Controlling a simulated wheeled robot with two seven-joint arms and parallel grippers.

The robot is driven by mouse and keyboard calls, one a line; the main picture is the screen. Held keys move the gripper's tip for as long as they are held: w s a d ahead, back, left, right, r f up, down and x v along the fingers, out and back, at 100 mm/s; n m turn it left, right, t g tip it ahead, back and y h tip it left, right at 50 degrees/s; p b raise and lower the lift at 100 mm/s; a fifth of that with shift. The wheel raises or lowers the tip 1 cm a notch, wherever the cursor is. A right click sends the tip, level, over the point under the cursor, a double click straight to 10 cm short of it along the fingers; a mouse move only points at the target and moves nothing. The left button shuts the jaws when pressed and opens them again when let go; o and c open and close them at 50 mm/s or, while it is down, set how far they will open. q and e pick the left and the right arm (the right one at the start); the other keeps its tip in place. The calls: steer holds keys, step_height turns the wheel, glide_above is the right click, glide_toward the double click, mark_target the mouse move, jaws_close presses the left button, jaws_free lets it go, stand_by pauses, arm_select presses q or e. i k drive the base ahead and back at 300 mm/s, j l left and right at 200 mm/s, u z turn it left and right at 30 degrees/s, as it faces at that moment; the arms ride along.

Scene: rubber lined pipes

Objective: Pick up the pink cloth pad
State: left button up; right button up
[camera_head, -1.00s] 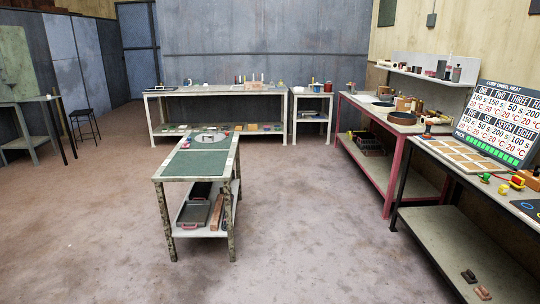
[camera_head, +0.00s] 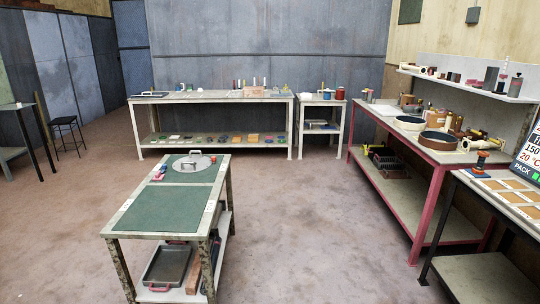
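I cannot make out a pink cloth pad for certain in this view; the small items on the benches are too small to tell apart. The back bench (camera_head: 290,121) has several small coloured items on its top and lower shelf. The red-framed bench (camera_head: 459,158) at the right holds pans, pipes and small parts. Neither of my grippers is in view.
A work table with a green mat (camera_head: 155,211) stands close in front, with a metal tray (camera_head: 168,265) on its lower shelf. A small white table (camera_head: 342,103) stands beside the back bench. A stool (camera_head: 64,121) is at the left. The floor (camera_head: 310,220) between the tables is clear.

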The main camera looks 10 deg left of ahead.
mark_target(158, 177)
steer(key=i+l, duration=0.1)
steer(key=i, duration=1.75)
steer(key=j+u, duration=0.05)
steer(key=j, duration=0.05)
